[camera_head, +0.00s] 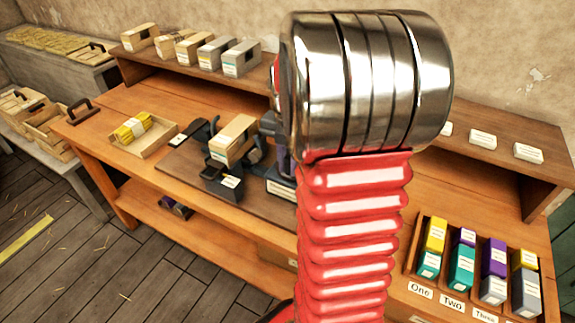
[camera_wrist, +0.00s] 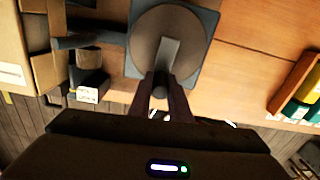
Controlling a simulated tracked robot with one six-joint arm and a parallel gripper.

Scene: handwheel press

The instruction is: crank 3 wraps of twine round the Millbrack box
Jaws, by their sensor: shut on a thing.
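In the wrist view, a round brown wheel (camera_wrist: 172,42) with a grey crank arm (camera_wrist: 168,58) sits on a grey square plate. My gripper (camera_wrist: 161,92) is shut on the dark crank knob (camera_wrist: 160,84) at the arm's near end. In the head view, a tan box (camera_head: 233,138) sits tilted in a dark device on the bench; its label is too small to read. A tan box (camera_wrist: 12,62) also shows at the left of the wrist view. My arm hides the wheel and gripper in the head view. I cannot make out twine round the box.
A small dark labelled block (camera_head: 224,187) stands before the device. A wooden tray (camera_head: 163,146) with a yellow bundle lies left. Several boxes (camera_head: 241,58) line the back shelf. Right, a rack (camera_head: 410,262) marked One, Two, Three holds coloured blocks.

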